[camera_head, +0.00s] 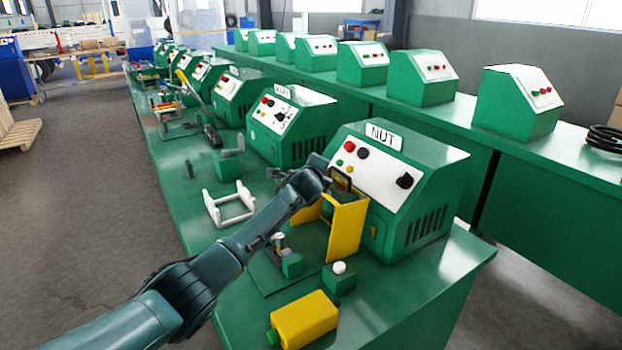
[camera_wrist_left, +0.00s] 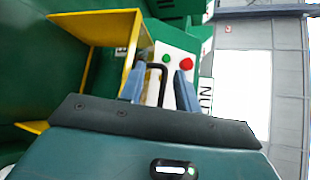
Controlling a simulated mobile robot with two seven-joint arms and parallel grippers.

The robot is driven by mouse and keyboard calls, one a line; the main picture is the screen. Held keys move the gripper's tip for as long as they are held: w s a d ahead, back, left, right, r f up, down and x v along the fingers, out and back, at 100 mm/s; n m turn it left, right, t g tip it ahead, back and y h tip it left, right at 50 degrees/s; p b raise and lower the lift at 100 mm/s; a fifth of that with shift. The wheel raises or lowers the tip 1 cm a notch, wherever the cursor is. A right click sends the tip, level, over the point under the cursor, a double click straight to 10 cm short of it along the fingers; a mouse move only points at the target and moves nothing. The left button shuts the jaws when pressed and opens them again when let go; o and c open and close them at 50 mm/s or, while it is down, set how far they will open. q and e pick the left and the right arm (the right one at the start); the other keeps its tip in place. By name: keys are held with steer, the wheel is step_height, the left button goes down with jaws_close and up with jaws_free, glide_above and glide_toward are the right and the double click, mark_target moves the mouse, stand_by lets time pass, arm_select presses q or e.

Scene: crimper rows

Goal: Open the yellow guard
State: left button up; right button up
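The yellow guard (camera_head: 347,232) stands at the front of the near green machine marked NUT (camera_head: 400,185). Its yellow panels (camera_wrist_left: 75,24) also show at the left of the left wrist view. A black loop handle (camera_wrist_left: 163,72) is at the guard's top edge. My left gripper (camera_head: 328,178) is at this handle, above the guard. In the left wrist view, the two blue fingers of my left gripper (camera_wrist_left: 159,90) are apart, with the handle between them. Whether they touch it I cannot tell. My right gripper is not in view.
A yellow box (camera_head: 303,320) and a white-topped button post (camera_head: 339,280) are on the bench near the guard. A white frame (camera_head: 230,205) lies to the left. More green machines (camera_head: 290,125) line the bench behind. The NUT machine has red and green buttons.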

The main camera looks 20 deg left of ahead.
arm_select(q)
steer(key=v, duration=1.2)
steer(key=shift+s+f, duration=0.1)
steer(key=shift+s, duration=0.05)
